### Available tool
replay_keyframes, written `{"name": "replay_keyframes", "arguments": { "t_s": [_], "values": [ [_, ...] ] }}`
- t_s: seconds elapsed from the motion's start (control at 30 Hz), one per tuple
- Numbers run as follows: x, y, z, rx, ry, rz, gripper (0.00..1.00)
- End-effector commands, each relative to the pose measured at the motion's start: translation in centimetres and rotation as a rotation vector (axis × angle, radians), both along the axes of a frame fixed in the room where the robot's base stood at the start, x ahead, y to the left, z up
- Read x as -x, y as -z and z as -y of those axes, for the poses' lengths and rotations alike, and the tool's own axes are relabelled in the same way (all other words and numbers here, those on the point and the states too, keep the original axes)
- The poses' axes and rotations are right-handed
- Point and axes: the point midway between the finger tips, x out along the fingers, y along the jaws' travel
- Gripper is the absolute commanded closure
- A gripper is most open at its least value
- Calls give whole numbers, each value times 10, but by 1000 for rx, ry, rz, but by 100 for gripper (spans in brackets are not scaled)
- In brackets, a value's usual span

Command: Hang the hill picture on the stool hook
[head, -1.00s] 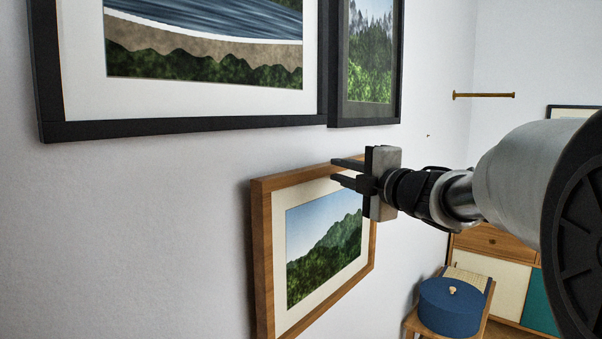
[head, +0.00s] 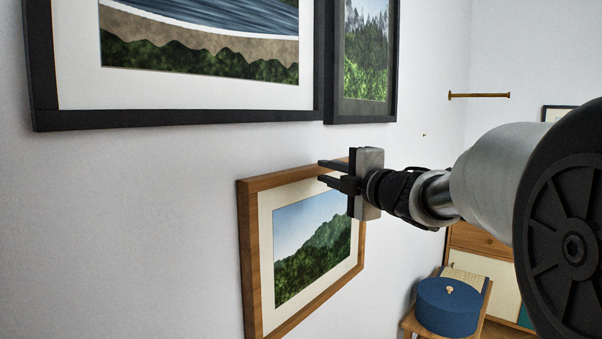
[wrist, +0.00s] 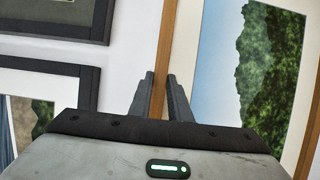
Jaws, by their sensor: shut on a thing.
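The hill picture (head: 310,240), green hills under blue sky in a wooden frame, is upright close to the wall at the centre of the head view. My gripper (head: 322,171) is shut on the top bar of its frame. In the wrist view, my gripper (wrist: 160,80) has a finger on each side of the wooden bar, and part of the hill picture (wrist: 265,75) shows at right. A tiny dark spot (head: 424,135) on the wall above the stool (head: 412,322) may be the stool hook; it is too small to be sure. The picture's back is hidden.
Two black-framed pictures hang above, a large one (head: 180,118) and a narrower one (head: 362,60). A blue round box (head: 448,306) stands on the stool, before a cabinet (head: 480,240). The wall right of the hill picture is bare.

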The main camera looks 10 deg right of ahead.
Motion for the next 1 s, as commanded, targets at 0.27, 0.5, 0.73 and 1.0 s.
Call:
{"name": "replay_keyframes", "arguments": {
  "t_s": [0.27,0.5,0.73,1.0],
  "values": [
    [1,-4,-1,-1,-2,7,100],
    [1,-4,-1,-1,-2,7,71],
    [0,-2,0,0,-1,3,61],
    [13,0,5,1,1,0,61]
  ]
}}
